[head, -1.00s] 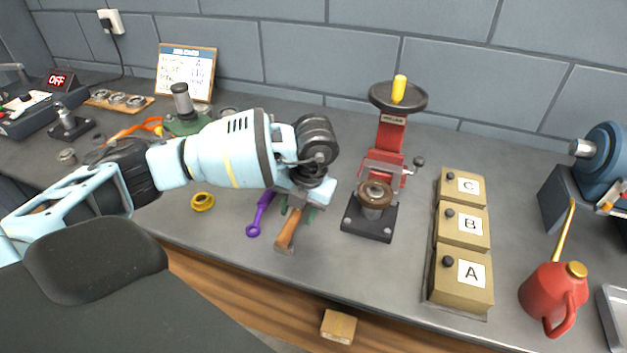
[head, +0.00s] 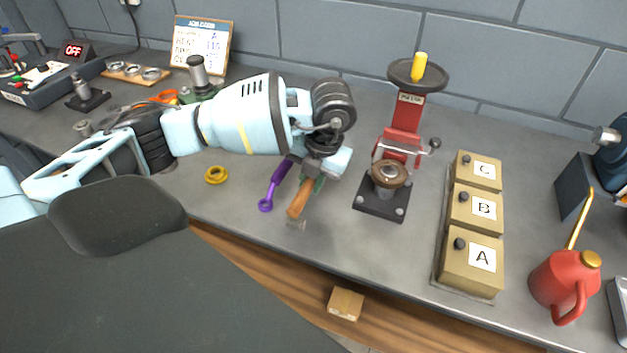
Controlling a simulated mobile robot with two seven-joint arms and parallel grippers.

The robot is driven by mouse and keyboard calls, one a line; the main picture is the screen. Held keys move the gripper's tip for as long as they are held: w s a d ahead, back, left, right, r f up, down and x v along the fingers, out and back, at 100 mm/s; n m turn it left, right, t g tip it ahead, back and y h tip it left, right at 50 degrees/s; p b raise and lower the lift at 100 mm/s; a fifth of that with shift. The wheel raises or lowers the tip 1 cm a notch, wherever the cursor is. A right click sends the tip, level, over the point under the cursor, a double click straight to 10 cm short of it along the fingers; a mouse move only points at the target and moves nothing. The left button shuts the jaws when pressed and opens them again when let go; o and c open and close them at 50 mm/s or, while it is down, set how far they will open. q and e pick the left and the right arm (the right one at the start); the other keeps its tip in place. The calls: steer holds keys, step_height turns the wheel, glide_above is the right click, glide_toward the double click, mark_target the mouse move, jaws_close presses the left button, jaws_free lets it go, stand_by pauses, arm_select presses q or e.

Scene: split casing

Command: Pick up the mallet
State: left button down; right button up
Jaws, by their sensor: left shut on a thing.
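The mallet (head: 299,201) shows as a brown wooden length with a grey end, slanting down from my left gripper over the front of the grey bench. Its upper end is hidden by the gripper. My left gripper (head: 318,168) points down and is shut on the mallet; its fingertips are mostly hidden by its own wrist. Whether the mallet touches the bench cannot be told. My right gripper is out of view.
A purple ring-ended tool (head: 272,188) lies close left of the mallet, with a yellow ring (head: 216,175) further left. A red press (head: 402,135) stands to the right, then lettered boxes (head: 471,268) and a red oil can (head: 563,283). A green object shows beside the mallet.

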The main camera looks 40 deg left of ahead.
arm_select(q)
step_height(320, 180, up, 8)
steer(key=shift+r, duration=0.3)
